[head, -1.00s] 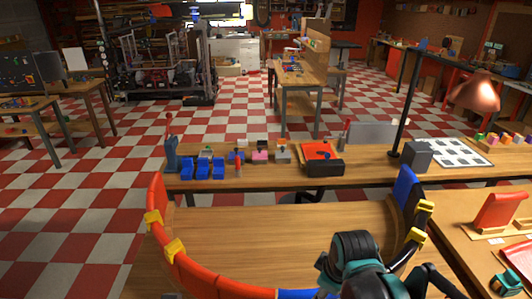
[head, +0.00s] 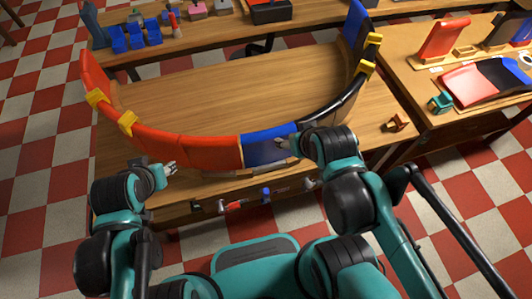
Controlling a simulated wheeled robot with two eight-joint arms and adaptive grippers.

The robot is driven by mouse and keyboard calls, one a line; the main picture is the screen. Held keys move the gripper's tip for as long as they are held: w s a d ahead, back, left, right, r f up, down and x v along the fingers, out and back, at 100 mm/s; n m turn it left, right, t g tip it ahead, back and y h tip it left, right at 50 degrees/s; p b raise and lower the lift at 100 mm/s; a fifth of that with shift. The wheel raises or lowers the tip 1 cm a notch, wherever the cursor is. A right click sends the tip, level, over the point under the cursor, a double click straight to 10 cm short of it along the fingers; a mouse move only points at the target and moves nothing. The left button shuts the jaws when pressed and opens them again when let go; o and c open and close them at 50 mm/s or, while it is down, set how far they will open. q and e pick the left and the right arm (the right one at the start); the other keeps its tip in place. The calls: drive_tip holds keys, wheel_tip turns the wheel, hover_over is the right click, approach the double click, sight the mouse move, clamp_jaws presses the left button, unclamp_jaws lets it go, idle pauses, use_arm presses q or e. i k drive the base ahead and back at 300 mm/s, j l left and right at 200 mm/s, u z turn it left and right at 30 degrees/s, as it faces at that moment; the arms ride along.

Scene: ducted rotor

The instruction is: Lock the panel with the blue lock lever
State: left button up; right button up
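A curved row of panels stands on the wooden table, with a red stretch (head: 180,144) on the left and a blue panel (head: 268,148) near the front middle. A small blue lever (head: 266,194), which looks like the blue lock lever, shows at the table's front edge below that panel. My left gripper (head: 171,168) is in front of the red stretch, left of the lever. Its fingertips look apart and empty. My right gripper (head: 290,141) is at the blue panel's right end, above and right of the lever. Its fingers are mostly hidden; I cannot tell whether it touches the panel.
A red lever (head: 233,205) sits left of the blue one. Yellow clamps (head: 128,122) grip the ring. A small brown part (head: 397,122) lies on the right of the table. The right-hand table holds loose curved panels (head: 472,84). The table middle (head: 230,95) is clear.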

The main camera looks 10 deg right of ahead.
sight(265, 191)
drive_tip(key=k+z, duration=0.45)
drive_tip(key=l+u, duration=0.15)
drive_tip(key=u, duration=0.25)
drive_tip(key=l+u, duration=0.15)
drive_tip(key=u, duration=0.25)
drive_tip(key=l+u, duration=0.15)
drive_tip(key=u, duration=0.2)
drive_tip(key=l+u, duration=0.15)
drive_tip(key=u, duration=0.25)
drive_tip(key=k+l+u, duration=0.15)
drive_tip(key=l, duration=0.3)
drive_tip(key=k+l+u, duration=0.15)
drive_tip(key=l, duration=0.3)
drive_tip(key=k+l+u, duration=0.15)
drive_tip(key=l, duration=0.25)
drive_tip(key=k+l+u, duration=0.15)
drive_tip(key=k+l, duration=0.15)
drive_tip(key=k+l+u, duration=0.15)
drive_tip(key=l, duration=0.35)
drive_tip(key=k+l, duration=0.35)
drive_tip(key=l, duration=0.05)
